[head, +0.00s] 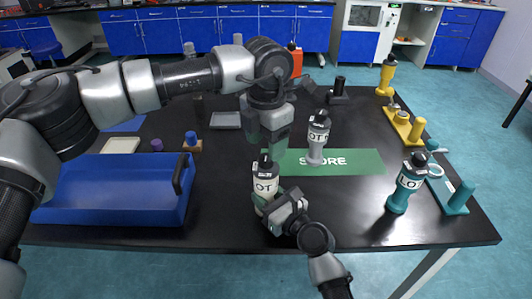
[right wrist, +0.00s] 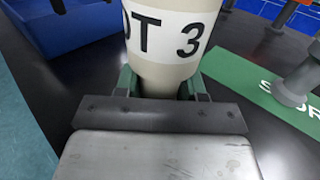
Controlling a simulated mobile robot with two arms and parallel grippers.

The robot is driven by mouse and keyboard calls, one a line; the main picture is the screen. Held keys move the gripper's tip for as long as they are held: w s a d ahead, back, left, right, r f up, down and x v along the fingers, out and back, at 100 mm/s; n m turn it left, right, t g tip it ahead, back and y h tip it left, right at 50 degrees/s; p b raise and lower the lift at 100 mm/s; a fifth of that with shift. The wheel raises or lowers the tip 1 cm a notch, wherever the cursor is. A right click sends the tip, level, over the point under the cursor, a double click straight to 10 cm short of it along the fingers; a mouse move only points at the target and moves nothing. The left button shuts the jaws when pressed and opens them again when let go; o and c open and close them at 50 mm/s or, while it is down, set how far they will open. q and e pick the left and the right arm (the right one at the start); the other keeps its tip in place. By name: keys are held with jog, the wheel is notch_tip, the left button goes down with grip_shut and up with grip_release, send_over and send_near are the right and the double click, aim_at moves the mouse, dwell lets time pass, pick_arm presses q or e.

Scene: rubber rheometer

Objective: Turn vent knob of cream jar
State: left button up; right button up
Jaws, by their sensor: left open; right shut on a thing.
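The cream jar (head: 265,186) stands upright near the front middle of the table, with a black vent knob (head: 265,163) on top. In the right wrist view the jar (right wrist: 165,38) shows part of a label, "OT 3"; its top is out of view. My right gripper (right wrist: 160,88) is shut around the jar's lower body, one green-tipped finger on each side. My left gripper (head: 270,150) is open and points down just above the knob. Its fingers overlap the jar's top region in the head view, so I cannot tell whether they touch the knob.
A grey jar (head: 317,140) stands on the green "STORE" mat (head: 358,163), right of the cream jar. A teal jar (head: 404,188) stands near the right edge. A blue tray (head: 110,210) lies at left. Yellow and teal fixtures line the right side.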

aim_at(266, 156)
pick_arm(q)
jog(key=shift+f, duration=1.8)
jog(key=c, duration=0.9)
jog(key=shift+c, duration=0.2)
